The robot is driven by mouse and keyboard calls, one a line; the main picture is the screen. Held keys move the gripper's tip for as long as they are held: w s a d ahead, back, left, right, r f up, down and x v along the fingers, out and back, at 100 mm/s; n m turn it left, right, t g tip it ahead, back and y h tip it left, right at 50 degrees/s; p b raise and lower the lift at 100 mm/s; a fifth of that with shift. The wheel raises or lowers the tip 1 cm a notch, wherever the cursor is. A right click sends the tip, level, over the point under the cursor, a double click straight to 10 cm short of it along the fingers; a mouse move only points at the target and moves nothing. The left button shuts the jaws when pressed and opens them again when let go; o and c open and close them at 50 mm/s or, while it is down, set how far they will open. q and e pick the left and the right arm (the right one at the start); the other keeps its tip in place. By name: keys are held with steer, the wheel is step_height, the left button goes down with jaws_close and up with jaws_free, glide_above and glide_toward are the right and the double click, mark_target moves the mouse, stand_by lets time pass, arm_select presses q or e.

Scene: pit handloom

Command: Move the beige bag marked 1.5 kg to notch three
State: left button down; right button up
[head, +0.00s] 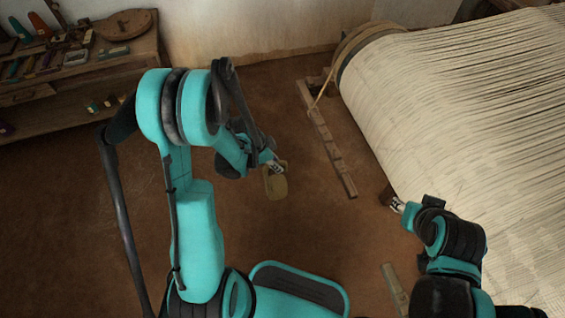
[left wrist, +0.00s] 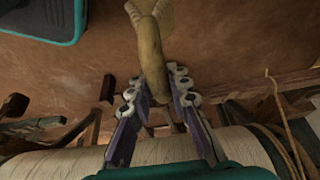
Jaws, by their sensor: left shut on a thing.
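My left gripper (head: 270,163) is shut on the handle of a beige bag (head: 275,186), which hangs below it over the brown floor. In the left wrist view the curved handle of the bag (left wrist: 150,55) runs between the two fingers of the left gripper (left wrist: 156,92). The 1.5 kg mark cannot be read. A notched wooden bar (head: 326,142) lies to the right of the bag, apart from it; I cannot tell which notch is three. My right gripper (head: 394,203) is beside the warp, near a small dark brown piece (head: 386,194); its fingers are too small to judge.
The loom's wide cream warp (head: 450,100) fills the right side. A rope (head: 322,92) runs from the warp roller to the bar. A short wooden strip (head: 394,286) lies at lower right. A shelf (head: 75,68) with tools stands at upper left.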

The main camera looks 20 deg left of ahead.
arm_select(q)
steer(key=s+a, duration=0.4)
steer(key=a, duration=0.1)
steer(key=shift+a+r, duration=0.4)
stand_by(0.9)
